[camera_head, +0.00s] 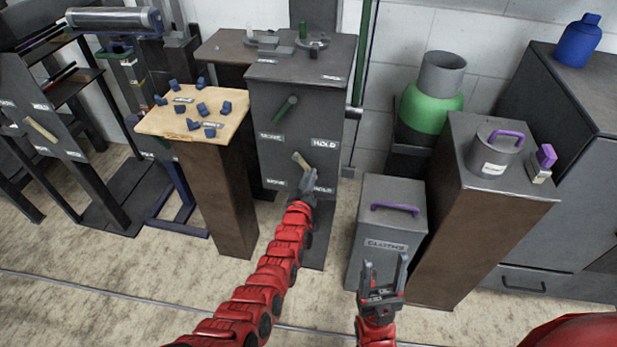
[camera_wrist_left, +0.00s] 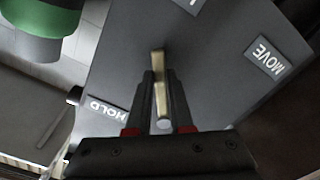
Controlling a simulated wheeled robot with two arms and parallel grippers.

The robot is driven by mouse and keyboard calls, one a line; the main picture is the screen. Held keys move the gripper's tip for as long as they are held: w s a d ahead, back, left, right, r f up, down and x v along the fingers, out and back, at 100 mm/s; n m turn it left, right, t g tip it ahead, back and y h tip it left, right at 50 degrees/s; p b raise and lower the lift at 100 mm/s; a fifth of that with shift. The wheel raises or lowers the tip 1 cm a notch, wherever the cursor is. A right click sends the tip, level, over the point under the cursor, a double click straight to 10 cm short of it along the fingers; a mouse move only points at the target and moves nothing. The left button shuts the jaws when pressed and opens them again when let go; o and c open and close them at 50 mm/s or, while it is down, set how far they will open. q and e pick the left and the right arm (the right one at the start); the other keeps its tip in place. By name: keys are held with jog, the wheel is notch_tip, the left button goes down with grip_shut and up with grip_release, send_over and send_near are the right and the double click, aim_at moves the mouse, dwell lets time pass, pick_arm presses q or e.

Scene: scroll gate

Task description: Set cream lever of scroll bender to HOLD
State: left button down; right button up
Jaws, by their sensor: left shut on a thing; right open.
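The cream lever (camera_head: 300,160) is on the front of the dark grey cabinet (camera_head: 298,110), below a green lever (camera_head: 287,107). In the left wrist view the cream lever (camera_wrist_left: 158,75) stands between the fingers. My left gripper (camera_head: 308,184) is shut on its lower part. The lever slants down to the right in the head view. My right gripper (camera_head: 386,272) is open and empty, in front of the grey CLOTHS bin (camera_head: 385,220).
A wooden-topped stand (camera_head: 215,190) with several blue pieces is left of the cabinet. A rack (camera_head: 60,150) with another cream lever (camera_head: 42,130) is at far left. A brown pedestal (camera_head: 490,230) with a lidded pot (camera_head: 494,152) is right.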

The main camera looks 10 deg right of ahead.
pick_arm(q)
jog(key=c, duration=0.8)
grip_release()
jog(key=shift+s, duration=0.1)
jog(key=p+v, duration=0.5)
jog(key=v, duration=1.2)
jog(key=shift+p, duration=0.4)
jog(key=shift+r, duration=0.15)
